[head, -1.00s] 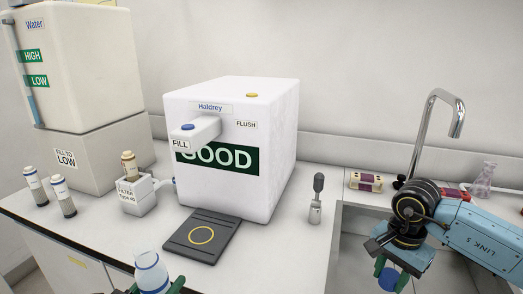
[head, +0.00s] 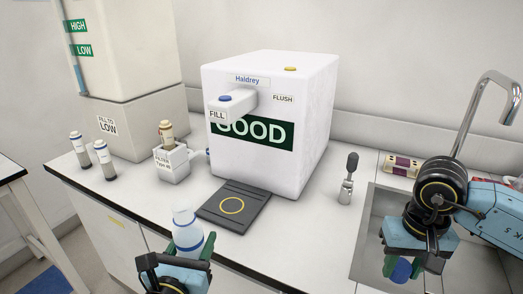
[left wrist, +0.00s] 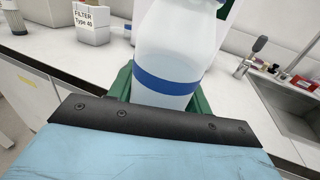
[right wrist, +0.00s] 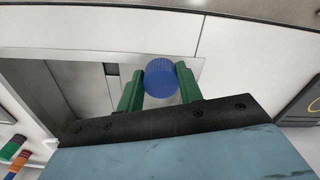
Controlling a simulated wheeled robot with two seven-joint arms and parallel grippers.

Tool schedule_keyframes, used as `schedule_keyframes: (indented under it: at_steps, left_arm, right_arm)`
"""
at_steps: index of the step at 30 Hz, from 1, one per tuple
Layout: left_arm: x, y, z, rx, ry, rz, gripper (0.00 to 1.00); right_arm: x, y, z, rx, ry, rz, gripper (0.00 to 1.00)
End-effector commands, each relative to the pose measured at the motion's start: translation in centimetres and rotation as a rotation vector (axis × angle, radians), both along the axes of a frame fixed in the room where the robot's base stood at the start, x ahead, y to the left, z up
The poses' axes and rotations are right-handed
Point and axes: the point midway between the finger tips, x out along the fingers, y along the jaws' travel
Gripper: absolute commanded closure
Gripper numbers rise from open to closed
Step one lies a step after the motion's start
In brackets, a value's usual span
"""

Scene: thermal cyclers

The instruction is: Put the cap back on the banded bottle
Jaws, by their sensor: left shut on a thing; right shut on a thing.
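The banded bottle (head: 186,231) is translucent white with a blue band and an open, uncapped neck. My left gripper (head: 187,250) is shut on it and holds it upright at the counter's front edge. The bottle fills the middle of the left wrist view (left wrist: 168,55), between the green fingers (left wrist: 165,95). The blue cap (right wrist: 162,77) is between the green fingers of my right gripper (right wrist: 160,90), which is shut on it. In the head view the cap (head: 401,270) shows low over the sink, well to the right of the bottle.
The white Haldrey dispenser (head: 240,165) stands behind the bottle, with a dark pad (head: 245,219) in front. A filter holder (head: 172,164) and two vials (head: 104,160) are at left. The sink (head: 367,240) and tap (head: 480,105) are at right. The counter between pad and sink is clear.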

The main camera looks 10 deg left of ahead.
Motion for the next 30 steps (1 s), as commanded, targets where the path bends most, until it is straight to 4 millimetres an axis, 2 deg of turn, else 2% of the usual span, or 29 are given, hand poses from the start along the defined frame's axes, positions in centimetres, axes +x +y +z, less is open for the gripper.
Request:
schedule_keyframes:
  at_steps: [4, 7, 11, 18, 24, 30]
  left_arm:
    - [0.0, -0.3, 0.1, 0.001, -0.002, -0.014, 0.91]
    - [0.1, -1.4, 0.2, 0.001, -0.003, -0.066, 0.91]
    - [0.2, -4.2, 0.5, 0.004, -0.005, -0.200, 0.91]
    - [0.3, -10.6, 0.9, 0.005, -0.006, -0.495, 0.91]
    - [0.3, -13.6, 1.0, 0.003, -0.003, -0.635, 0.91]
    - [0.2, -14.9, 1.0, 0.001, 0.000, -0.696, 0.91]
  right_arm:
    - [0.0, 0.0, 0.0, 0.000, 0.000, -0.001, 0.85]
    - [0.0, 0.0, 0.0, 0.000, 0.000, -0.002, 0.85]
    - [0.0, 0.0, 0.0, 0.000, 0.000, -0.002, 0.85]
    - [0.0, 0.0, 0.0, 0.000, 0.000, -0.002, 0.85]
    - [0.0, 0.0, 0.0, 0.000, 0.000, -0.002, 0.85]
    - [0.0, 0.0, 0.0, 0.000, 0.000, -0.002, 0.85]
